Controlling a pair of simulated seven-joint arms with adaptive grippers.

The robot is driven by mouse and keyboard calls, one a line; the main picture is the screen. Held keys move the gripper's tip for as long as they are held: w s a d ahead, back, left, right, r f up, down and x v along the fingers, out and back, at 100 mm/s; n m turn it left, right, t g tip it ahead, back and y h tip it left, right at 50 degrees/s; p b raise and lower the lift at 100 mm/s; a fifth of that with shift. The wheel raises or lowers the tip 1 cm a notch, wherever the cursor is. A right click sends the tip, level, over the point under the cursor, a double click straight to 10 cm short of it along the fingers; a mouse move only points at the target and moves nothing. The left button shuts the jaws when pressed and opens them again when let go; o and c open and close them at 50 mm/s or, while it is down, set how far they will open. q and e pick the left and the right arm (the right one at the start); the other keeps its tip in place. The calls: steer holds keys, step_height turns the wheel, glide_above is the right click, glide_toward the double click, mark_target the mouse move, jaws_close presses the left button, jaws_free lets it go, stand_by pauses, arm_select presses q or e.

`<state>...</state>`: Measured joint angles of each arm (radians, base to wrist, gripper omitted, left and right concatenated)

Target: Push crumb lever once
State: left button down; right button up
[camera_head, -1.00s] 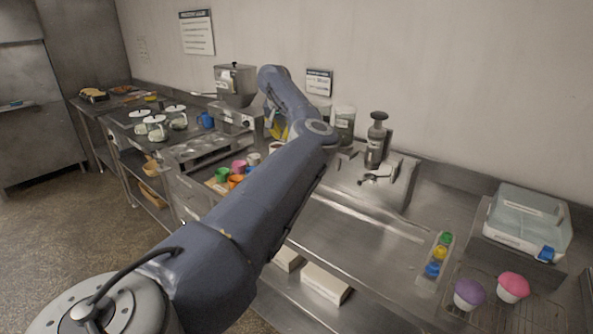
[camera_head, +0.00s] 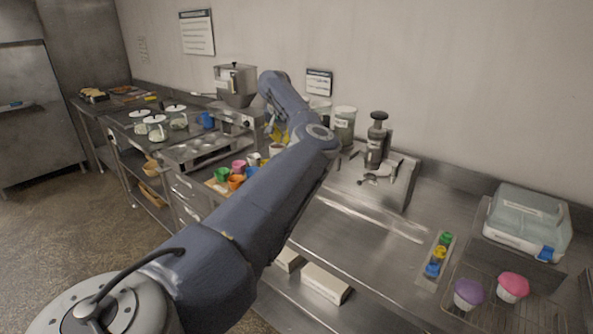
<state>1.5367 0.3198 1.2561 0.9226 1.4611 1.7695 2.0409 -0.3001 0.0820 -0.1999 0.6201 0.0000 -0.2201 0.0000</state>
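A grey metal hopper machine (camera_head: 236,84) stands on the counter against the back wall, left of my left arm. A thin handle (camera_head: 203,95) sticks out from its left side; I cannot tell whether this is the crumb lever. My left arm (camera_head: 235,220) comes in from the bottom left, bends at the middle of the view and folds back up beside the hopper. My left gripper is largely hidden behind the arm, so its fingers and any contact cannot be made out. My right gripper is not in view.
A dark press-like device (camera_head: 376,140) stands right of my arm. Several coloured cups (camera_head: 222,174) sit beneath the forearm's left side. A clear lidded box (camera_head: 528,222), a purple cupcake (camera_head: 468,292) and a pink cupcake (camera_head: 512,286) are at the right. The middle counter (camera_head: 350,235) is clear.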

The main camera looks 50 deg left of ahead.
arm_select(q)
steer(key=shift+r, duration=2.6)
steer(key=shift+r, duration=0.1)
steer(key=shift+r, duration=2.9)
